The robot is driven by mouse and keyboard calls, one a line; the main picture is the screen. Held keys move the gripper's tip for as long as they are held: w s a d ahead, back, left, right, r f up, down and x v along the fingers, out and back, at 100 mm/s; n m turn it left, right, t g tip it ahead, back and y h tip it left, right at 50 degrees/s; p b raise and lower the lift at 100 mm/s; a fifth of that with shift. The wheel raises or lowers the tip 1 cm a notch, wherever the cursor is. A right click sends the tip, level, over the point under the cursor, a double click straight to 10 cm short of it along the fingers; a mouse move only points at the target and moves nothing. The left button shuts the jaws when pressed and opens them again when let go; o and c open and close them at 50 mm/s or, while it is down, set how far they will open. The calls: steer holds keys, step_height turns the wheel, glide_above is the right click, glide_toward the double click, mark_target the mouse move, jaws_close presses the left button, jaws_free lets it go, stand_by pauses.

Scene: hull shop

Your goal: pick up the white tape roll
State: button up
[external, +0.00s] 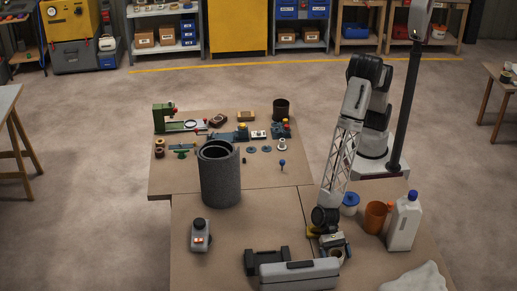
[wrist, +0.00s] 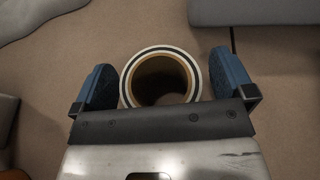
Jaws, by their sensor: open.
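The white tape roll (wrist: 161,49) stands between my fingers in the wrist view, its round opening facing the camera. It has a pale outer rim, a dark ring and a tan core. My gripper (wrist: 162,80) is open, with one blue finger on each side of the roll. Small gaps show between the fingers and the roll. In the external view my gripper (external: 334,246) is low over the near table, and the roll (external: 338,260) is partly hidden beneath it.
A grey case (external: 300,275) and a black holder (external: 266,260) lie left of my gripper. An orange cup (external: 376,217), a white jug (external: 403,222) and a blue-lidded jar (external: 350,204) stand right. A grey cloth (external: 415,279) lies front right. A tall dark cylinder (external: 220,178) stands further left.

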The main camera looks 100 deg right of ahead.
mark_target(337, 250)
steer(key=c, duration=1)
steer(key=shift+r, duration=0.15)
steer(key=shift+r, duration=1.7)
steer(key=s+d, duration=0.2)
steer(key=d, duration=0.2)
steer(key=s+d+r, duration=0.1)
steer(key=s+d, duration=0.2)
steer(key=d, duration=0.2)
steer(key=s+d, duration=0.2)
steer(key=d, duration=0.3)
steer(key=shift+s+d+r, duration=0.15)
